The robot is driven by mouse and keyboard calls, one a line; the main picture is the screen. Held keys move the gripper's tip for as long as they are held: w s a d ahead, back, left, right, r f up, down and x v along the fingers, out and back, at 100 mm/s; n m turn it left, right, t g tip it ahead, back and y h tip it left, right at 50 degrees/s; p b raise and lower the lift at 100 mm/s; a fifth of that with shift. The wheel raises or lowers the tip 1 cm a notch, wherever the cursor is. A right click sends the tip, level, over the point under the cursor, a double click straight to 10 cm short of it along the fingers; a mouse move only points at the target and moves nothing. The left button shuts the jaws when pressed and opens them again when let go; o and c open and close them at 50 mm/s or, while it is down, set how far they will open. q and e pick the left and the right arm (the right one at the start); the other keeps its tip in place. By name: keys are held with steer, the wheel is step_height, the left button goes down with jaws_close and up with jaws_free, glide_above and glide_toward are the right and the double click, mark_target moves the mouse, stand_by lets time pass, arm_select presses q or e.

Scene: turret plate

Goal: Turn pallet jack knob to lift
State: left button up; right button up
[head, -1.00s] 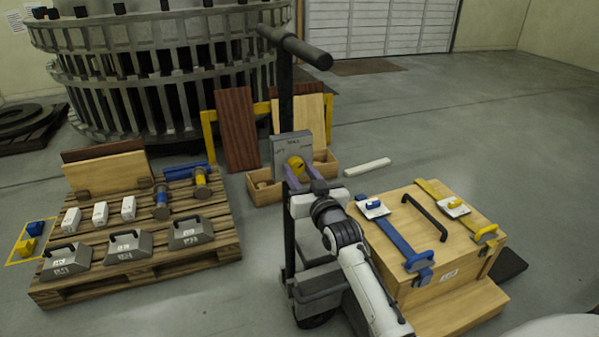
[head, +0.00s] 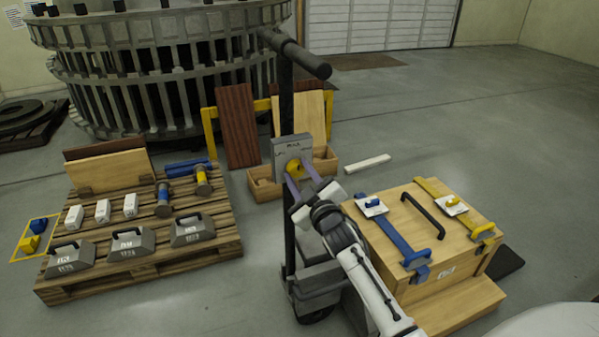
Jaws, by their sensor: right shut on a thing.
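The pallet jack (head: 286,106) stands upright in the middle of the view, with a dark mast and a black cross handle on top. A grey plate (head: 293,148) with small unreadable lettering is on its mast. The fingers hide part of the knob. My left gripper is out of view.
A wooden pallet (head: 140,274) with grey weights, white blocks and cylinders lies to the left. A wooden crate (head: 455,290) with straps and a black handle stands close right of my right arm. A long wooden box (head: 262,190) lies behind the jack. Open floor extends back right.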

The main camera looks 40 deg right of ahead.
steer(key=n, duration=0.5)
steer(key=shift+f+n, duration=0.1)
steer(key=shift+n, duration=0.3)
steer(key=n, duration=0.5)
steer(key=shift+n+b, duration=0.3)
steer(key=shift+n, duration=0.4)
steer(key=o, duration=1)
steer(key=shift+o, duration=0.2)
steer(key=v, duration=1)
steer(key=shift+s, duration=0.25)
steer(key=shift+f, duration=0.1)
